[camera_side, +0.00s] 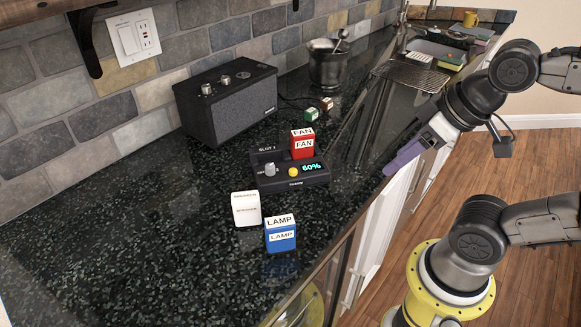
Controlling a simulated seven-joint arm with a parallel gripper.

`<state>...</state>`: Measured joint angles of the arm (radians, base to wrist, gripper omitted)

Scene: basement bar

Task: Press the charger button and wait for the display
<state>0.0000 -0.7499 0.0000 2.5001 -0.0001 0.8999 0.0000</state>
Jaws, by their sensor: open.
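The black charger (300,184) sits on the dark speckled counter. Its yellow button (294,172) is in the middle of its front, and its lit display (312,167) reads 60% in cyan. A red block labelled FAN (302,144) stands upright at the back right of the charger. A light grey knob or switch (270,169) sits left of the button, below a SLOT 1 label. My gripper (392,170), with purple fingers, is open at the counter's front edge, to the right of the charger and apart from it. The gap between its fingers is hard to see.
A white block labelled SPEAKER (246,210) and a blue block labelled LAMP (281,234) stand in front of the charger. A black speaker (228,103) stands behind it. Small green (311,114) and brown (327,104) cubes and a metal pot (328,66) are farther back.

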